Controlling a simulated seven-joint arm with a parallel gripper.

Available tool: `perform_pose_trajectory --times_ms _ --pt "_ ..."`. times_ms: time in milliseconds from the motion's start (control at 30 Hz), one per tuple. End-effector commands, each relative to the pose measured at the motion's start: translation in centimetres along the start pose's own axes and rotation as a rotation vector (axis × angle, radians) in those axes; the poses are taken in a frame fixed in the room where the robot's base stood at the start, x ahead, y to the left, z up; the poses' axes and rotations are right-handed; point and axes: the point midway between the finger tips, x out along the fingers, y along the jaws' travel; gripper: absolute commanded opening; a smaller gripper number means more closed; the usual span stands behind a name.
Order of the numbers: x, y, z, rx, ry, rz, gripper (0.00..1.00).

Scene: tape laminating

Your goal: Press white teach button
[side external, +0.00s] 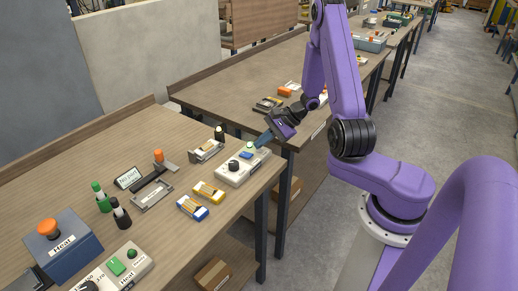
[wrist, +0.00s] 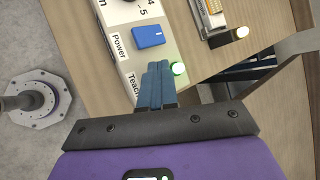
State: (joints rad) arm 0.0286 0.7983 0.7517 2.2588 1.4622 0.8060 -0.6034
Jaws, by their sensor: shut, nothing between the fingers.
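The white control box (side external: 243,168) stands at the table's right edge, with a black knob and a blue switch on top. In the wrist view the box (wrist: 137,60) has "Power" and "Teach" labels. A small round whitish button (wrist: 178,68) with a green glow sits at the box's end, in line with the "Teach" label (wrist: 133,86); it also shows in the side view (side external: 250,145). My gripper (wrist: 158,66) is shut and empty. Its blue fingertips are over the box end, just left of the glowing button in the wrist view. Contact cannot be told.
The blue power switch (wrist: 148,36) is close beyond my fingertips. Yellow (side external: 208,191) and blue (side external: 192,208) boxes lie left of the control box. A second table (side external: 240,75) stands behind.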

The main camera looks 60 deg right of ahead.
Motion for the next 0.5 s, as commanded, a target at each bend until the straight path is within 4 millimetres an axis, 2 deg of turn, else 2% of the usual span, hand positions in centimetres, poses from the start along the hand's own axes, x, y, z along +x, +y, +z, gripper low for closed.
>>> perform_pose_trajectory --times_ms 500 --pt "-1.09 -0.73 0.76 0.001 0.0 0.0 0.0"
